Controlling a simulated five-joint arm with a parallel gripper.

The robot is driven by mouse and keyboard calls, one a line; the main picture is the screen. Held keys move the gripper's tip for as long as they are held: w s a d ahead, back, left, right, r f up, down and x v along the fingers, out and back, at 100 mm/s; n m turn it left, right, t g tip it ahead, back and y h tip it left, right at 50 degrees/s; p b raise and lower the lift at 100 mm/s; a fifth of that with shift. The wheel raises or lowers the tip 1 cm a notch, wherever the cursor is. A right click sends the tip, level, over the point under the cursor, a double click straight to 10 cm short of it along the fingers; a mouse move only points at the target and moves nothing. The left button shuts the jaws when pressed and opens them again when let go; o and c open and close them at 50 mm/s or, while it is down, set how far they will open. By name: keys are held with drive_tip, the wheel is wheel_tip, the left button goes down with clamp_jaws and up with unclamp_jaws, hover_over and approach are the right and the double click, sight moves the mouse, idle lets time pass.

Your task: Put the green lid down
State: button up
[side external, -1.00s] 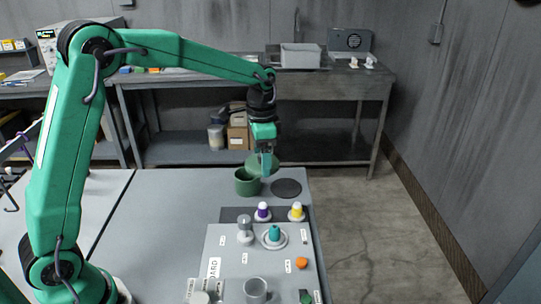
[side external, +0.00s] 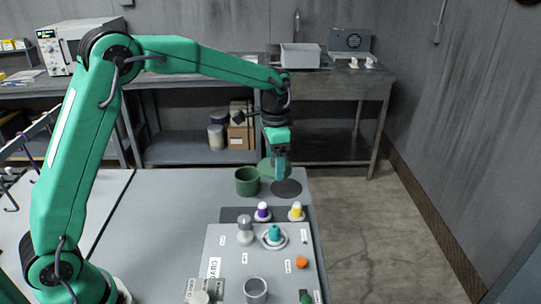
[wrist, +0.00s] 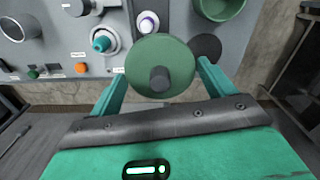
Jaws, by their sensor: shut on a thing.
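My gripper (side external: 279,176) is shut on the green lid (side external: 265,170), a round disc that the arm partly hides in the side view. In the wrist view the lid (wrist: 174,52) shows between my fingers (wrist: 160,72), with its dark knob (wrist: 159,79) toward the camera. The lid appears above the table, at the left edge of a dark round pad (side external: 288,189) and right of the green pot (side external: 247,188). The pad also shows in the wrist view (wrist: 208,46), just right of the lid. The exact gap under the lid cannot be told.
A grey board (side external: 230,262) with several fittings lies nearer the camera. A purple-and-white piece (side external: 262,212) and a yellow-and-white piece (side external: 297,211) stand by its far edge, near the pad. The table's right edge is close to the pad.

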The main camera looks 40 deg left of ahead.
drive_tip(key=w+d+f, duration=0.3)
drive_tip(key=w+d, duration=0.1)
drive_tip(key=d, duration=0.1)
drive_tip(key=shift+w+d+f, duration=0.2)
drive_tip(key=shift+w+d, duration=0.05)
drive_tip(key=shift+d, duration=0.05)
drive_tip(key=shift+a, duration=0.1)
hover_over(286, 188)
wheel_tip(286, 188, down, 7)
drive_tip(key=shift+w+a, duration=0.1)
drive_tip(key=shift+f, duration=2)
drive_tip(key=shift+f, duration=0.1)
drive_tip(key=o, duration=0.9)
